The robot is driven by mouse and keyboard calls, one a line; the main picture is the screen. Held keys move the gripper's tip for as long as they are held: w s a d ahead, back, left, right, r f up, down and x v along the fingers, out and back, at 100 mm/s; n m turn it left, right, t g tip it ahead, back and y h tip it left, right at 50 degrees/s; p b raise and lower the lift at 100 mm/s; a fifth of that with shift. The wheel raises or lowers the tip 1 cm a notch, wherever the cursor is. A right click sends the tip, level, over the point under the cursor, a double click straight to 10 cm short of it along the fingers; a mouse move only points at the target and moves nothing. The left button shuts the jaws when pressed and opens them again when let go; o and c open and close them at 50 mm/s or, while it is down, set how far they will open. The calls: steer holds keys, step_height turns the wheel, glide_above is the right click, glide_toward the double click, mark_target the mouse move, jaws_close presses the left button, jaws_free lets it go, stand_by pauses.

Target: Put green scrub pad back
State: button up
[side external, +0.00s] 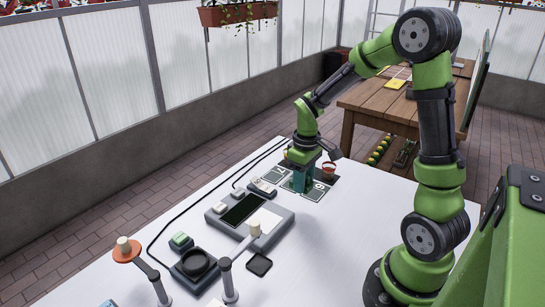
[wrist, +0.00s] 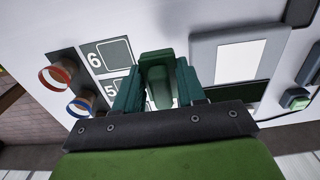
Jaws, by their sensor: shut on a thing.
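My gripper (side external: 302,180) is low over the numbered squares at the far end of the white table. In the wrist view its dark green fingers (wrist: 160,78) are shut on a dull green piece (wrist: 157,88), which looks like the green scrub pad. The fingers hide most of it, and I cannot tell whether it touches the table. A square marked 6 (wrist: 115,52) lies just left of the fingers. A square marked 5 (wrist: 121,85) is partly covered by them.
A grey tray with a dark panel (side external: 278,238) lies nearby. The table's right side is clear.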

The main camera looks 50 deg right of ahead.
mark_target(302, 209)
step_height(302, 209, down, 7)
steer(key=shift+f, duration=0.15)
steer(key=shift+f, duration=0.15)
steer(key=o, duration=1)
step_height(302, 209, up, 12)
steer(key=s+a+r+m+t, duration=0.1)
steer(key=s+a+r+t, duration=0.1)
steer(key=s+a+r, duration=0.1)
steer(key=s+a+r+m+t+y, duration=0.1)
steer(key=s+a+r+t, duration=0.1)
steer(key=a+r, duration=0.3)
steer(key=s+a+r+m+t+y, duration=0.1)
steer(key=s+a+r+m+t, duration=0.1)
steer(key=a, duration=0.5)
steer(key=shift+s+a+r+t, duration=0.15)
steer(key=shift+s+r+t, duration=0.45)
steer(key=shift+s+r, duration=0.4)
steer(key=shift+w, duration=0.15)
